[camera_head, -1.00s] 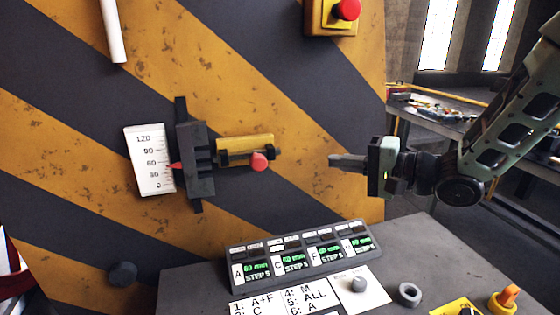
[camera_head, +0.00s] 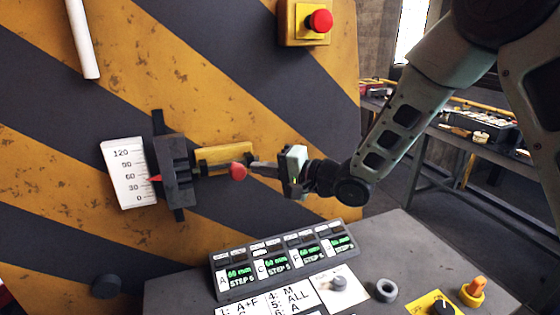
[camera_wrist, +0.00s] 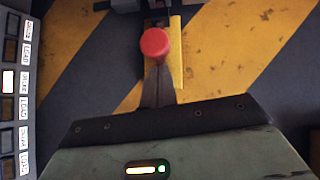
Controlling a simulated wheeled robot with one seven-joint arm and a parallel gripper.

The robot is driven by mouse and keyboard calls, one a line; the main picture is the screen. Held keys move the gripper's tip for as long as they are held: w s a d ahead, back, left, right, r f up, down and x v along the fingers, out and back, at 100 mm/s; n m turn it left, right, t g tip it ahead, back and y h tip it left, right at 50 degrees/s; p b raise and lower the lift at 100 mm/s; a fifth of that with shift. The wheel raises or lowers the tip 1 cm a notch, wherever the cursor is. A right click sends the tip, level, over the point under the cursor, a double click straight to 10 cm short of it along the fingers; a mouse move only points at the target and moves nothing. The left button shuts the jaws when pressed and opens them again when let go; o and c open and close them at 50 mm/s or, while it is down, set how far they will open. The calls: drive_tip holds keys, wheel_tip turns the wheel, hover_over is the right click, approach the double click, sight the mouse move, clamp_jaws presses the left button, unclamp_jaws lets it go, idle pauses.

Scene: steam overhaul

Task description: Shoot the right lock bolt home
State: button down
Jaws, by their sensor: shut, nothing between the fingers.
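The right lock bolt is a dark rod in a yellow bracket (camera_head: 226,154) on the striped panel, with a red knob (camera_head: 237,171). The knob sits toward the bracket's right end. Left of the bracket is a dark slotted block (camera_head: 177,172). My gripper (camera_head: 256,168) is shut and empty, its fingertips close to the knob's right side; I cannot tell whether they touch. In the wrist view the knob (camera_wrist: 155,42) is just beyond the closed fingertips (camera_wrist: 158,72), with the yellow bracket (camera_wrist: 176,55) behind it.
A white scale (camera_head: 129,173) with a red pointer stands left of the block. Below is a console (camera_head: 286,262) with several green displays and a grey ring (camera_head: 386,290). A red emergency button (camera_head: 320,20) is above. A workbench (camera_head: 470,140) stands behind at right.

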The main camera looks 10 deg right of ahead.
sight(239, 171)
drive_tip(key=shift+a, duration=0.35)
drive_tip(key=shift+a+f, duration=0.1)
drive_tip(key=shift+a, duration=0.05)
drive_tip(key=a, duration=0.3)
drive_tip(key=shift+s+a, duration=0.1)
drive_tip(key=shift+s, duration=0.4)
